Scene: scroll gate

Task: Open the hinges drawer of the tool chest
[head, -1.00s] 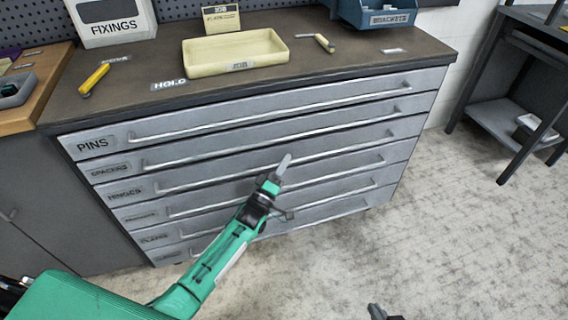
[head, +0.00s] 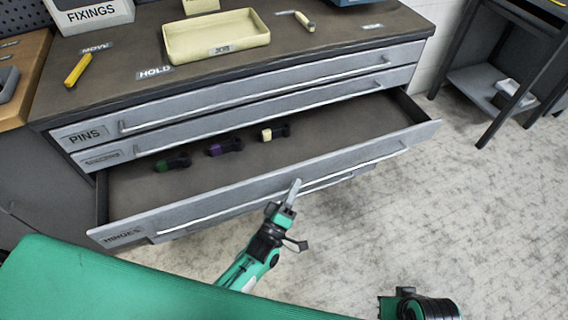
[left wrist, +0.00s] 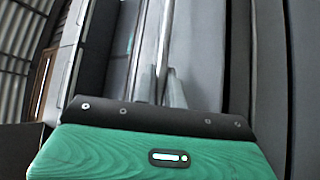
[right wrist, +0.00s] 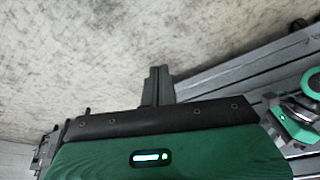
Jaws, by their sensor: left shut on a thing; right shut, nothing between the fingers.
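The hinges drawer (head: 270,193) of the grey tool chest (head: 160,115) stands pulled out, and its inside shows. Several small items lie in it: a green and black one (head: 172,163), a purple and black one (head: 226,146) and a cream and black one (head: 274,133). My left gripper (head: 293,192) is shut on the drawer's long bar handle (head: 345,171). In the left wrist view the handle (left wrist: 165,45) runs between the fingers. My right gripper (right wrist: 158,85) is shut and empty, over the floor; part of the right arm shows at the lower right of the head view.
The pins drawer (head: 90,136) and the drawer under it are closed. On the chest top are a cream tray (head: 215,50), a yellow-handled tool (head: 77,70) and a fixings box (head: 92,12). A dark table (head: 505,75) stands at right. The floor (head: 450,220) between is clear.

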